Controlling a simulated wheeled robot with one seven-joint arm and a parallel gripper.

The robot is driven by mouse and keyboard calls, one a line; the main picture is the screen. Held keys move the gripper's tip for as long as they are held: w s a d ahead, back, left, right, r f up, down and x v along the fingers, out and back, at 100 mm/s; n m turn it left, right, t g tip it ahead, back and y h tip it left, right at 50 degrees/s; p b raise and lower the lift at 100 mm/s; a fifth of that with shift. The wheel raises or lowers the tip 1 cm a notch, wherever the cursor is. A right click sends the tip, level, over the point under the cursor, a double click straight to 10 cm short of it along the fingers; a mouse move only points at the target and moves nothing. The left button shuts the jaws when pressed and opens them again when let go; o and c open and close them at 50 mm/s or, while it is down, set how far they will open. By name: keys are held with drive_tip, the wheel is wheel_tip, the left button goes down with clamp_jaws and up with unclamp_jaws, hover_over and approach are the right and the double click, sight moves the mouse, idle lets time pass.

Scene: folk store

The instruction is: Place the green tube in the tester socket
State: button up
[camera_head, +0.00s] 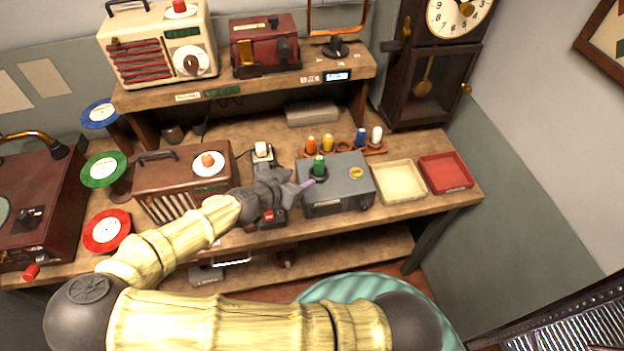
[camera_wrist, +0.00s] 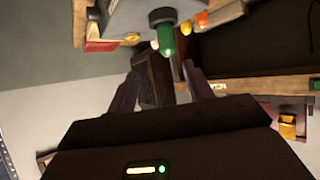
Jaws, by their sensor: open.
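The green tube (camera_head: 319,165) stands upright on top of the grey tester box (camera_head: 357,184), at a dark round socket on its left part. Its lower end is hidden, so I cannot tell how deep it sits. The green tube also shows in the wrist view (camera_wrist: 167,42), beyond the fingertips. My gripper (camera_head: 302,184) is open and empty, just left of the tester and the tube. Both fingers show apart in the wrist view (camera_wrist: 163,82), with nothing between them. A yellow ring-shaped part (camera_head: 356,173) is on the tester's top right.
Orange (camera_head: 311,146), yellow (camera_head: 328,142), blue (camera_head: 361,137) and white (camera_head: 377,134) tubes stand in a wooden rack behind the tester. A cream tray (camera_head: 400,194) and a red tray (camera_head: 446,173) lie right. A brown radio (camera_head: 184,182) stands left; a shelf (camera_head: 290,84) is above.

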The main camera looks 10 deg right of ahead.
drive_tip(key=s+d+f+n+g+y, duration=0.2)
drive_tip(key=s+d+f+g+y, duration=0.2)
drive_tip(key=s+d+g, duration=0.3)
drive_tip(key=s+r+n+y, duration=0.2)
drive_tip(key=r+n, duration=0.1)
drive_tip(key=r, duration=0.4)
drive_tip(key=s+d+r+n+t+y, duration=0.1)
drive_tip(key=s+r+n+y, duration=0.1)
drive_tip(key=r, duration=0.5)
drive_tip(key=shift+s+r+n+t+y, duration=0.3)
drive_tip(key=shift+s+n, duration=0.35)
drive_tip(key=shift+n, duration=0.35)
drive_tip(key=shift+w+f, duration=0.1)
drive_tip(key=shift+s, duration=0.2)
idle(0.3)
